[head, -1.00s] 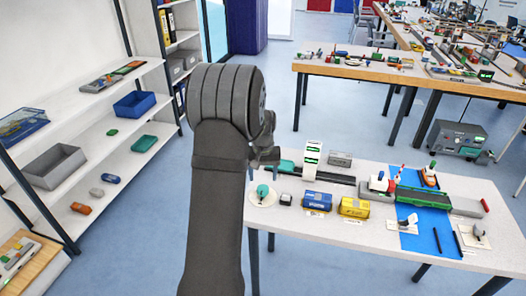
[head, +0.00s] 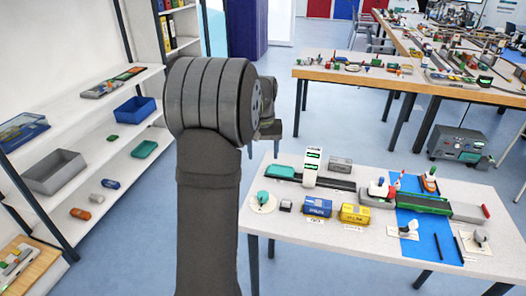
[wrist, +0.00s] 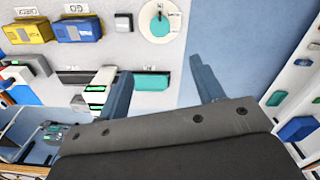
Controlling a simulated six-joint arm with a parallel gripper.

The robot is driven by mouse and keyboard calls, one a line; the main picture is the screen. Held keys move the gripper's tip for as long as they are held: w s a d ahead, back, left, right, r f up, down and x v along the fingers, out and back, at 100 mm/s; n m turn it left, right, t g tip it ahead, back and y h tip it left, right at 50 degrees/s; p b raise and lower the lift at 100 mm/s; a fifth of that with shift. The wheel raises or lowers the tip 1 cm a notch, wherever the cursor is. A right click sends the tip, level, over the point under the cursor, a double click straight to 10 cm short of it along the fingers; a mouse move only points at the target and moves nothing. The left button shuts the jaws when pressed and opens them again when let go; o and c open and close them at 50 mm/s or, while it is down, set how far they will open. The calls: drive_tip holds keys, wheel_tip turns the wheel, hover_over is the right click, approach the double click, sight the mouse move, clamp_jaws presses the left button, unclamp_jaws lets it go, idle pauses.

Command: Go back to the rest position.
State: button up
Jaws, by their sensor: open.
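In the head view my dark grey arm stands upright left of the near table, and my gripper (head: 263,143) is partly hidden behind the wrist, left of the table's far edge. No object is in the jaws. The near table (head: 345,215) carries a blue block (head: 317,206), a yellow block (head: 354,214), a white disc with a teal knob (head: 263,200) and a green-lit white panel (head: 312,166).
White shelves (head: 90,137) with blue and grey bins stand at left. A blue mat (head: 420,241) lies on the near table's right part. A wooden workbench (head: 372,82) with several models stands behind, and a grey machine (head: 457,144) is at right. Blue floor is open between.

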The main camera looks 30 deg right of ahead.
sight(263, 194)
idle(0.4)
wheel_tip(263, 194, down, 18)
drive_tip(key=shift+r, duration=0.25)
idle(0.3)
drive_tip(key=shift+f, duration=0.2)
drive_tip(key=shift+r+m, duration=0.15)
drive_tip(key=shift+m, duration=1.55)
drive_tip(key=m, duration=0.9)
drive_tip(key=shift+m, duration=0.4)
drive_tip(key=m, duration=0.4)
drive_tip(key=shift+s+m, duration=0.1)
drive_tip(key=shift+m, duration=0.3)
